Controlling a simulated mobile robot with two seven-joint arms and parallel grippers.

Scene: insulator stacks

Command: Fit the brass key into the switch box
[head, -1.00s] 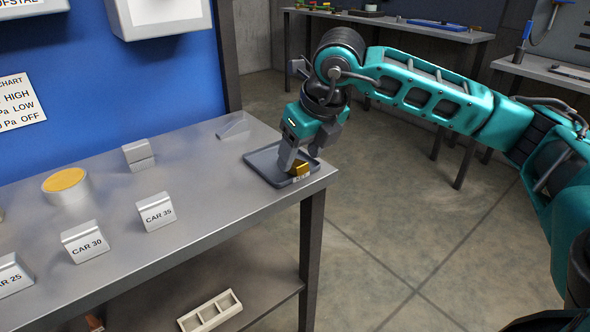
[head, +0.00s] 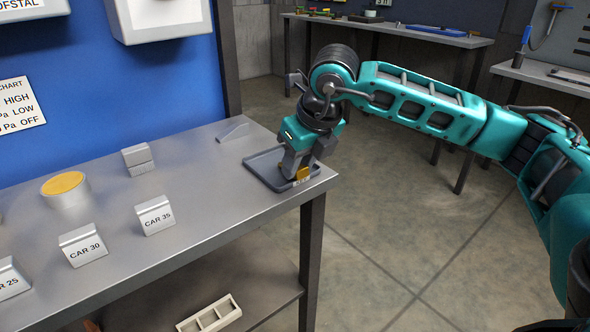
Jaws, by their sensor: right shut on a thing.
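The brass key (head: 303,172) shows as a small gold piece at a dark shallow tray (head: 262,168) on the right end of the metal bench. My right gripper (head: 294,172) points down over the tray and is shut on the key, whose greater part the fingers hide. I cannot tell whether the key still touches the tray. No switch box can be made out for sure; a grey-white box (head: 160,18) on the blue panel is cut off by the top edge. My left gripper is not in view.
Label stands CAR 35 (head: 155,215) and CAR 30 (head: 83,245), a yellow-topped round tin (head: 66,188) and a small grey block (head: 138,158) stand on the bench (head: 200,180). A compartment tray (head: 209,314) lies on the lower shelf. Open floor lies to the right.

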